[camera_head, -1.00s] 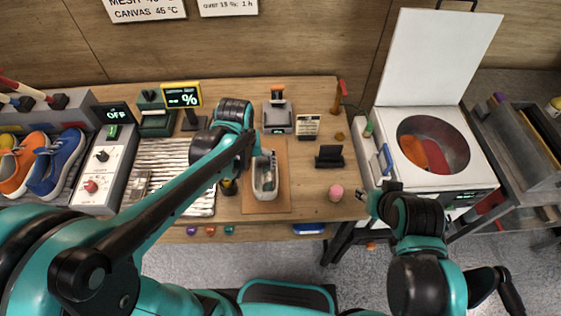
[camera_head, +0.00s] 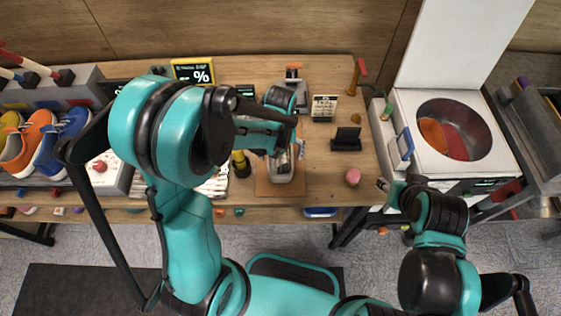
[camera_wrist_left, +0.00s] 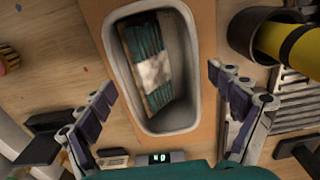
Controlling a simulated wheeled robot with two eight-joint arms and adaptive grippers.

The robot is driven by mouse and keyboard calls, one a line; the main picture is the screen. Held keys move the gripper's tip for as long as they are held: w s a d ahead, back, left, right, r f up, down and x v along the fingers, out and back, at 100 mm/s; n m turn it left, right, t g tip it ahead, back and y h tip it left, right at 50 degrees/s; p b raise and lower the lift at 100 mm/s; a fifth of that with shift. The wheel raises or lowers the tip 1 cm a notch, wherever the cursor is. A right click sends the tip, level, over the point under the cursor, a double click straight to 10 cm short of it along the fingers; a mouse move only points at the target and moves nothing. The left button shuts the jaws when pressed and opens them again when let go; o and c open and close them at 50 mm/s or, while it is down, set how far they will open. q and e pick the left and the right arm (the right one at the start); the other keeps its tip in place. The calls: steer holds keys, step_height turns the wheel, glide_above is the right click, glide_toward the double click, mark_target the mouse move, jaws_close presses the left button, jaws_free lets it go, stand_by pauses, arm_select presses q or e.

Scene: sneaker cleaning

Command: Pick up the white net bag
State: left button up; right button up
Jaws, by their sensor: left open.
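A pale grey, rounded bin (camera_wrist_left: 187,112) stands on a brown board in the left wrist view; it also shows in the head view (camera_head: 284,178). Inside lies a teal-striped bundle (camera_wrist_left: 146,44) with a crumpled whitish patch (camera_wrist_left: 154,72); I cannot tell whether that patch is the white net bag. My left gripper (camera_wrist_left: 160,86) is open, its fingers apart on either side of the bin. In the head view the left gripper (camera_head: 285,148) is above the bin and partly hides it. My right gripper (camera_head: 383,186) is near the table's right end, too small to read.
A yellow-and-black cylinder (camera_wrist_left: 292,42) stands close right of the bin. A ribbed metal rack (camera_wrist_left: 300,100) lies beyond it. A pink ball (camera_head: 352,177) and a black stand (camera_head: 346,140) are to the right. A white washer (camera_head: 402,106) stands beyond the table's right end.

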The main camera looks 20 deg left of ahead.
arm_select(q)
steer(key=c, duration=1.3)
steer(key=shift+o, duration=0.2)
steer(key=shift+r, duration=0.2)
